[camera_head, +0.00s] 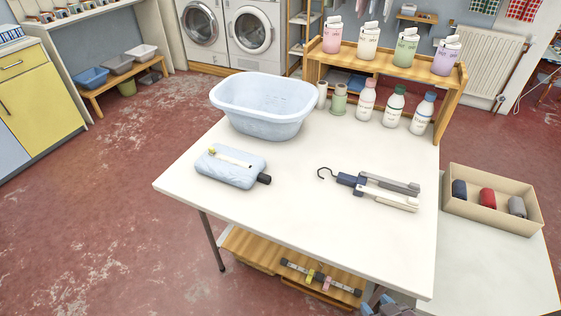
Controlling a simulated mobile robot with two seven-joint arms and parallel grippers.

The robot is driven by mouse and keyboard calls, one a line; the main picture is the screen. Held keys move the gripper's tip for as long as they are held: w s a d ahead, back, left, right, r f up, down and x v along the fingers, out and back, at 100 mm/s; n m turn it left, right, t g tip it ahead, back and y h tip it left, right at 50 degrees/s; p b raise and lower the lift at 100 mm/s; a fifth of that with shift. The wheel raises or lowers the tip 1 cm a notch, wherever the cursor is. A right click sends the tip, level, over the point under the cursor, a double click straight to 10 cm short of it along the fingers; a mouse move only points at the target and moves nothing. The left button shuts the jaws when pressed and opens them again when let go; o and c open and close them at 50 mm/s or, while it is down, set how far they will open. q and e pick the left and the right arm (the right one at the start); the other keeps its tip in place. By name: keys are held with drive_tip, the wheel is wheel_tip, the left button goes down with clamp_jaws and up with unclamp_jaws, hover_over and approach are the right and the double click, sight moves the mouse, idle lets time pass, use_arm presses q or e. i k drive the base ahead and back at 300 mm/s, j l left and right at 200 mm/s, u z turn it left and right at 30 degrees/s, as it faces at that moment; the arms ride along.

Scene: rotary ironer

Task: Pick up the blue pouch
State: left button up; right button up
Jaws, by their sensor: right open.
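A light blue pouch (231,172) lies flat on the white table (300,235), on its left part in front of the basin. It has a pale strip with a yellow bit on top and a black piece sticking out at its right end. Nothing is holding it. My right gripper (380,304) shows only in part at the bottom edge, beyond the table's front edge. It is open and well away from the pouch, low and to the right of it. My left gripper is not in view.
A pale blue basin (263,110) stands behind the pouch. A folded hanger with a hook (378,189) lies to its right. Several bottles (394,106) and a wooden rack (448,88) line the back. A beige box (490,213) holds rolled items. The table's front left is clear.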

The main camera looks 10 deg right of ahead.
sight(241, 169)
drive_tip(key=i+j+z, duration=0.15)
drive_tip(key=z, duration=0.3)
drive_tip(key=i+j+z, duration=0.1)
drive_tip(key=j+z, duration=0.4)
drive_tip(key=i+j+z, duration=0.15)
drive_tip(key=j, duration=0.2)
drive_tip(key=j+z, duration=0.2)
drive_tip(key=j, duration=0.15)
